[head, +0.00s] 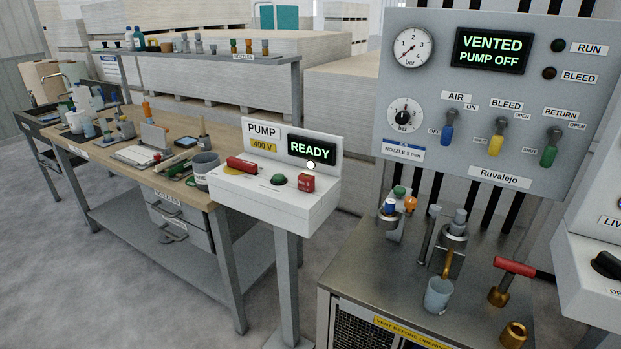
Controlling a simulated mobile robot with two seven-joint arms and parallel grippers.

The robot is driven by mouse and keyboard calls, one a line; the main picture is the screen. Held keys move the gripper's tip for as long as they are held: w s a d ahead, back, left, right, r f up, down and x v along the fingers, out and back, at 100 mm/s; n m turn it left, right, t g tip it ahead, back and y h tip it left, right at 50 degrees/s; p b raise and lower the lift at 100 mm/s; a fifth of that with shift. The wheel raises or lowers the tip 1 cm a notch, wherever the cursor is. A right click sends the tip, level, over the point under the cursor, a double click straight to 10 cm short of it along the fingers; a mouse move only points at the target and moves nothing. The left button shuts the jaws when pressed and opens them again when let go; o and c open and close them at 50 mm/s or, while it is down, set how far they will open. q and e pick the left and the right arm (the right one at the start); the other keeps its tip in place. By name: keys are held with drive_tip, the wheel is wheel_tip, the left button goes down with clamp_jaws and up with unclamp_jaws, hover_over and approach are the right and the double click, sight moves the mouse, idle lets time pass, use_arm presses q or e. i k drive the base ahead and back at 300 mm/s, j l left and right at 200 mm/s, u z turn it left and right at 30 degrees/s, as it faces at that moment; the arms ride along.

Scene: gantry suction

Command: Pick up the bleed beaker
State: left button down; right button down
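A pale grey-blue translucent cup, which looks like the bleed beaker (438,297), stands upright on the metal cabinet top at the lower right. A brass spout (447,264) comes down from a metal fitting (452,240) just above and behind it. The spout's lower end is at or over the beaker's rim; I cannot tell whether it touches. What is inside the beaker cannot be made out. Neither of my grippers shows in the head view.
A red-handled brass tool (513,268) and a brass nut (513,334) are right of the beaker. Small coloured-cap fittings (396,207) stand behind left. The control panel (476,120) reads "VENTED, PUMP OFF". The pump box (262,198) and wooden workbench (212,199) are left.

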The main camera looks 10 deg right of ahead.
sight(437, 296)
drive_tip(key=z, duration=1.25)
drive_tip(key=u, duration=1.6)
drive_tip(key=z, duration=1.6)
